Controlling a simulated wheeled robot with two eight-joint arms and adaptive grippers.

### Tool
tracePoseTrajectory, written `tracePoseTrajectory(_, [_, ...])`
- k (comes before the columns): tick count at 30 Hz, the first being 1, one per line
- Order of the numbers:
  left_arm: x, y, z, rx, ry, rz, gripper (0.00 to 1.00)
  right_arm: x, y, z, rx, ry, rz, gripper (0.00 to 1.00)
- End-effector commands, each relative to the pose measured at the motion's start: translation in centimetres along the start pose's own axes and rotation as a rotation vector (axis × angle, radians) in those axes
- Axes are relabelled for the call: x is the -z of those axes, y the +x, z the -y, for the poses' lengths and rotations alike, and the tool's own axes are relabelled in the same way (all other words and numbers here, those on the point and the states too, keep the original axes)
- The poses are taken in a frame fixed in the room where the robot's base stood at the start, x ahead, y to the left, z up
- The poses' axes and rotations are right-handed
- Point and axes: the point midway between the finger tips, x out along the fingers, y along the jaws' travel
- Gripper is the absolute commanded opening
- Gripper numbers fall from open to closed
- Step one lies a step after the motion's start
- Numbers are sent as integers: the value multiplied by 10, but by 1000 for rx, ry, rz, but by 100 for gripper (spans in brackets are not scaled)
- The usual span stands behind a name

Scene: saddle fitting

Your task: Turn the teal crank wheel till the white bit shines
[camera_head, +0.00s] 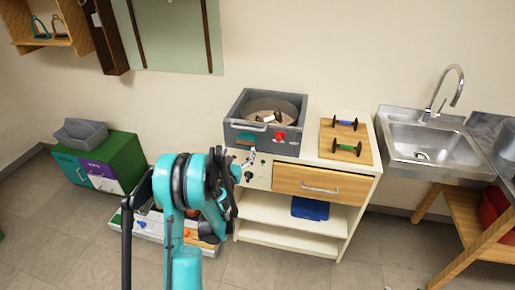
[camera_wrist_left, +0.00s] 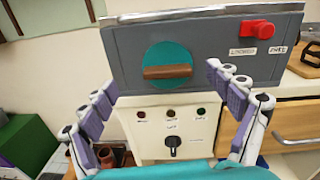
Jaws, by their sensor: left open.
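The teal crank wheel (camera_wrist_left: 165,58) is a round disc with a brown bar handle (camera_wrist_left: 167,72) lying nearly level across it. It is on the front of a grey box (camera_wrist_left: 120,60), and it also shows in the head view (camera_head: 246,138). My left gripper (camera_wrist_left: 163,80) is open, its fingers spread left and right of the wheel, with nothing between them. In the head view the left gripper (camera_head: 247,163) is just below the wheel. Three small round lamps (camera_wrist_left: 171,112) sit on the white panel below; the middle one looks dull. My right gripper is out of view.
A red part (camera_wrist_left: 257,30) sits at the box's upper right, above small labels. A black knob (camera_wrist_left: 173,145) is under the lamps. A wooden board (camera_head: 345,138) with two dark-ended bars lies right of the box. A drawer (camera_head: 318,184) is below it.

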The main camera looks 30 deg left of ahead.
Motion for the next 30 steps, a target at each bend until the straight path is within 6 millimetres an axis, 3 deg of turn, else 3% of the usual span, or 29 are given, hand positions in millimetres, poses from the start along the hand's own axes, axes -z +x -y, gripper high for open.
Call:
tracePoseTrajectory(3, [17, 1, -4, 21, 95, -10, 90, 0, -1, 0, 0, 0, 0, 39])
tracePoseTrajectory(6, [21, 7, -4, 28, 122, -13, 90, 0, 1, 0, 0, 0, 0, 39])
tracePoseTrajectory(15, [23, 54, -2, 26, 119, -13, 90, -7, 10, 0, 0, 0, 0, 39])
tracePoseTrajectory(21, [22, 75, -2, 26, 117, -13, 90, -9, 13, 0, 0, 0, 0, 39])
tracePoseTrajectory(30, [21, 79, -2, 25, 116, -13, 90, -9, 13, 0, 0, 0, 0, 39])
